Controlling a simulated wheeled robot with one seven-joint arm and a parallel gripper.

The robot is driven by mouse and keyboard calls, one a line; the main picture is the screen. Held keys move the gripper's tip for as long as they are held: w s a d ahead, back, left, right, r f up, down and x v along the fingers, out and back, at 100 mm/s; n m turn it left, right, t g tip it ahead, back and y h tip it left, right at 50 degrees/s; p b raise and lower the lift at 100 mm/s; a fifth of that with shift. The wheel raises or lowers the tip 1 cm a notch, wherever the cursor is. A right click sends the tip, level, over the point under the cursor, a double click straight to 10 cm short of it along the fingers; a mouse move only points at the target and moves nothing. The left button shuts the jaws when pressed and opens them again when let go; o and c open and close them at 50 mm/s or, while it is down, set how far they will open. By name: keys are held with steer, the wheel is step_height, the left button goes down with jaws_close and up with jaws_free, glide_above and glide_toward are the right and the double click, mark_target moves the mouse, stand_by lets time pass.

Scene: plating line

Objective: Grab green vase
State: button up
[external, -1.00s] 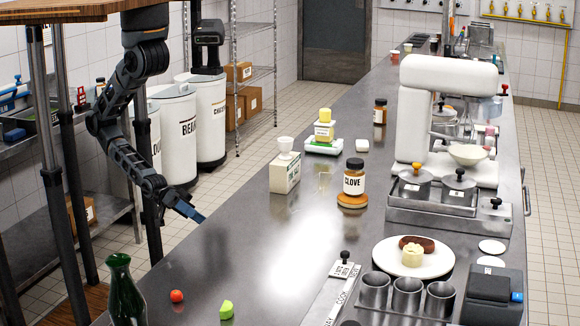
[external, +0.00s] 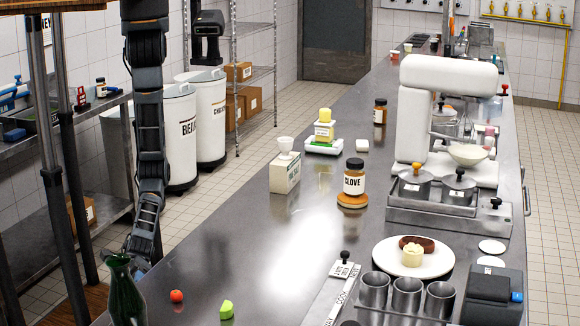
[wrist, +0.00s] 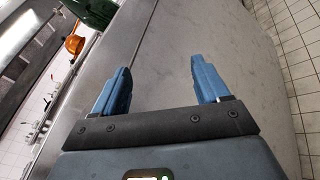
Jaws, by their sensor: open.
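The green vase (external: 126,298) is dark green glass with a narrow neck and flared rim. It stands upright on the near left part of the steel counter, its base cut off by the frame. In the wrist view, part of a dark green rounded thing, likely the vase (wrist: 92,10), shows at the top left. My gripper (wrist: 157,84) is open, its two blue fingers apart with nothing between them. In the external view my gripper (external: 143,262) hangs low, just behind the vase's neck, its fingertips mostly hidden. I cannot tell whether they touch.
A clove jar (external: 354,180) stands farther back. A metal cup rack (external: 405,294) and plate (external: 447,262) are to the right.

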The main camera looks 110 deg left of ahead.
mark_target(121, 273)
steer(key=s+d+r+g+h, duration=0.1)
steer(key=s+d+r+g, duration=0.15)
steer(key=d+r, duration=0.35)
steer(key=s+d+r+g+h, duration=0.1)
steer(key=d+r+g, duration=0.25)
steer(key=d, duration=0.35)
steer(key=w+a+r+n+t+y+p, duration=0.15)
steer(key=w+r+n+t+p, duration=0.3)
steer(key=w+r+n, duration=0.65)
steer(key=w+d+m, duration=0.1)
steer(key=w, duration=0.1)
steer(key=w+d+b, duration=0.1)
steer(key=w+d, duration=0.1)
steer(key=w+d+m+b, duration=0.1)
steer(key=w+d, duration=0.1)
steer(key=shift+w+r+m+h, duration=0.1)
steer(key=shift+r+m+h, duration=0.05)
steer(key=shift+m+h, duration=0.15)
steer(key=shift+w+d, duration=0.25)
steer(key=shift+d, duration=0.4)
steer(key=shift+r, duration=0.1)
jaws_close()
